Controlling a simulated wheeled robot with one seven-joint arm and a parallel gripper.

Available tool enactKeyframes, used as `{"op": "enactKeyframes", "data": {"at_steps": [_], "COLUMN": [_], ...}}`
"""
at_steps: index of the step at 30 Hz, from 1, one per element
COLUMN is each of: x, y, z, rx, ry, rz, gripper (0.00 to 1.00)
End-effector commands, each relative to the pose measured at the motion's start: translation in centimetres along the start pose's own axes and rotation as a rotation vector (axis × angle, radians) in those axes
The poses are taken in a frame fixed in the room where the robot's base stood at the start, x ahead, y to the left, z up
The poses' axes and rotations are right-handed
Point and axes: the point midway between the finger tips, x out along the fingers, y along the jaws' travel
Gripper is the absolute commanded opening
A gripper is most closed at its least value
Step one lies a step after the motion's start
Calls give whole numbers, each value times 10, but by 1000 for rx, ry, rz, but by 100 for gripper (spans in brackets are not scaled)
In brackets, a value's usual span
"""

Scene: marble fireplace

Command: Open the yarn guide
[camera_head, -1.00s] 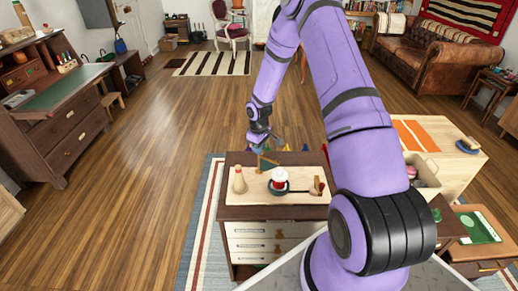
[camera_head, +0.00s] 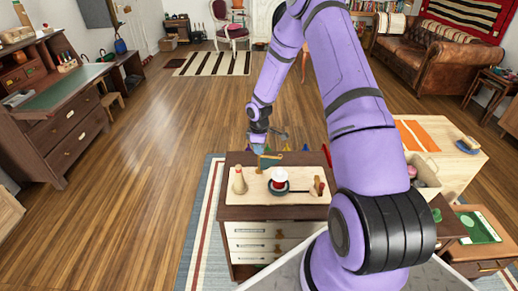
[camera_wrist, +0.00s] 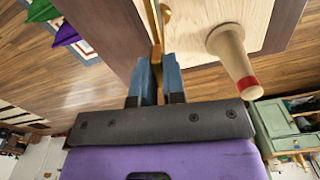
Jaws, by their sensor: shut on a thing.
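The yarn guide (camera_wrist: 155,28) appears to be the slim golden-brown piece at the board's edge in the wrist view. In the head view, a small guide (camera_head: 269,158) stands at the back of the pale board, partly hidden by my gripper. My gripper (camera_wrist: 158,62) has its two blue fingers closed on this piece, at its end near the board edge. In the head view my gripper (camera_head: 258,148) is over the cabinet's back edge. How far the guide is turned is hard to tell.
A pale tapered wooden peg (camera_wrist: 230,58) with a red band stands close beside my fingers. A red-and-white spool (camera_head: 279,178) sits on a dark round base on the board (camera_head: 221,203). Small coloured pieces (camera_head: 290,147) lie behind. Open floor surrounds the left side.

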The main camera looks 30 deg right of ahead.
Motion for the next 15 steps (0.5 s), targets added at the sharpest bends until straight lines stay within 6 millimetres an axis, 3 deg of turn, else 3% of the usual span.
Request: {"op": "enactKeyframes", "data": {"at_steps": [6, 7, 9, 15], "x": [-1, -1, 0, 0], "y": [1, 1, 1, 0], "z": [0, 0, 0, 0], "rx": [-2, -2, -2, -1], "ry": [0, 0, 0, 0], "rz": [2, 2, 2, 1], "gripper": [0, 17, 34, 36]}}
